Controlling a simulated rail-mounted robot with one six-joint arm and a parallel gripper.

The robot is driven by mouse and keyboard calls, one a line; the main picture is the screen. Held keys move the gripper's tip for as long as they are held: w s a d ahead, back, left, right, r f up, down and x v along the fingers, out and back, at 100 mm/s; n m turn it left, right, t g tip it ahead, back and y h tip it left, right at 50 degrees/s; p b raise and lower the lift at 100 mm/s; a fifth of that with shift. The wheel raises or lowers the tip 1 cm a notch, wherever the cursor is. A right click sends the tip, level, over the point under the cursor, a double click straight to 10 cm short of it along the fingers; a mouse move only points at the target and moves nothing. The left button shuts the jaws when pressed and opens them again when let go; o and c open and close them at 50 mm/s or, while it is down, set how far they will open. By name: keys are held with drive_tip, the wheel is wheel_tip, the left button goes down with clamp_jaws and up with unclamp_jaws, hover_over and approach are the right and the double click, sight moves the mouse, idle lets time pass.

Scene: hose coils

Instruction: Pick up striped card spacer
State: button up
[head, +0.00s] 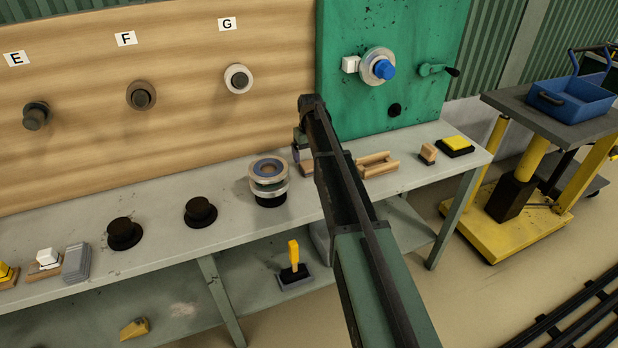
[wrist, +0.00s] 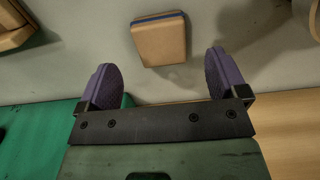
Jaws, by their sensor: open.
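A tan card-coloured block with a blue band along its far edge (wrist: 160,40) lies on the grey bench top in the wrist view. It looks like the striped card spacer; only the one band shows. In the head view a small tan part of it (head: 306,168) shows beside my arm, which hides the rest. My gripper (wrist: 160,72) is open and empty, with its two purple pads wide apart. The block lies in line with the gap between the pads, beyond their tips in the picture. My gripper is mostly hidden in the head view (head: 299,150).
A flanged metal spool (head: 268,178) stands left of the block, and a wooden cradle (head: 377,165) lies to its right. A small wooden block (head: 428,153) and a yellow-topped block (head: 455,145) sit further right. The green panel (head: 385,35) and wooden board rise behind the bench.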

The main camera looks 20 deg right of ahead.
sight(309, 164)
drive_tip(key=shift+f, duration=0.3)
drive_tip(key=f+b, duration=0.5)
drive_tip(key=shift+w+f, duration=0.2)
drive_tip(key=shift+r, duration=0.25)
drive_tip(key=c, duration=1)
drive_tip(key=shift+r+p, duration=0.15)
drive_tip(key=shift+p, duration=0.15)
wheel_tip(309, 164, up, 20)
drive_tip(key=p, duration=1.9)
drive_tip(key=shift+p, duration=0.4)
